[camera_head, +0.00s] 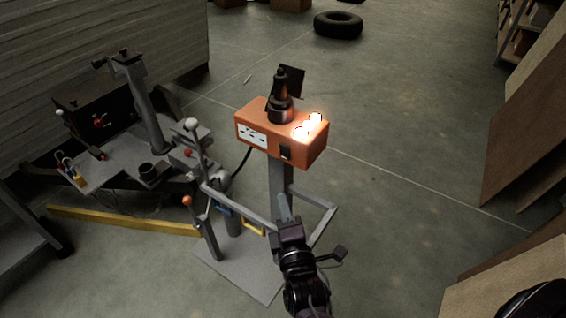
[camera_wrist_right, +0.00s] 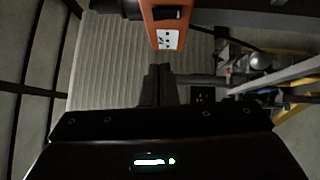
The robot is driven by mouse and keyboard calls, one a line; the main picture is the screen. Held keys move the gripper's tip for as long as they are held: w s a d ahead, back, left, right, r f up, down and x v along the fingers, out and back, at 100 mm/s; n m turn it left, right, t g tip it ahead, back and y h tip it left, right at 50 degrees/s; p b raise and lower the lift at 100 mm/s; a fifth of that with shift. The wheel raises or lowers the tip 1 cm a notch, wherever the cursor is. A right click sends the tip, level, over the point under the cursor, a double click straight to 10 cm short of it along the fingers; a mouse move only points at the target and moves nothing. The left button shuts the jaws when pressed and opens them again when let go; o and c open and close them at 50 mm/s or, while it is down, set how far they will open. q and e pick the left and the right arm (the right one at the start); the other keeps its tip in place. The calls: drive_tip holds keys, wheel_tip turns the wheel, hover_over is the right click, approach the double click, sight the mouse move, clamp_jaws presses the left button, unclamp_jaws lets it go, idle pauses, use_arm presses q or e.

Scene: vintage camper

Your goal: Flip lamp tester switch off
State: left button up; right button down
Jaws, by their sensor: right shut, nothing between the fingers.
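The lamp tester is an orange box (camera_head: 262,125) on a grey post in the middle of the head view. Its front has a white socket plate (camera_head: 252,137) and a black rocker switch (camera_head: 286,152). Bulbs on its top (camera_head: 309,126) glow brightly. My right gripper (camera_head: 284,205) is shut and empty, below and in front of the switch, apart from the box. In the right wrist view the orange box (camera_wrist_right: 151,22) is at the top, with the dark switch (camera_wrist_right: 168,13) above the white plate; the shut fingers (camera_wrist_right: 158,82) point up below it. My left gripper is out of view.
A grey stand with levers (camera_head: 196,165) is left of the post, beside a bench machine (camera_head: 110,140). A yellow bar (camera_head: 125,221) lies on the floor. Wooden panels (camera_head: 525,140) stand at right. A tire (camera_head: 338,24) lies at the back. Floor right of the tester is clear.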

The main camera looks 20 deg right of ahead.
drive_tip(key=shift+w, duration=0.1)
approach(281, 148)
drive_tip(key=w+a, duration=0.2)
drive_tip(key=w, duration=0.2)
drive_tip(key=d, duration=0.1)
drive_tip(key=w+d, duration=0.1)
drive_tip(key=shift+w+d+r, duration=0.15)
drive_tip(key=shift+w+d, duration=0.15)
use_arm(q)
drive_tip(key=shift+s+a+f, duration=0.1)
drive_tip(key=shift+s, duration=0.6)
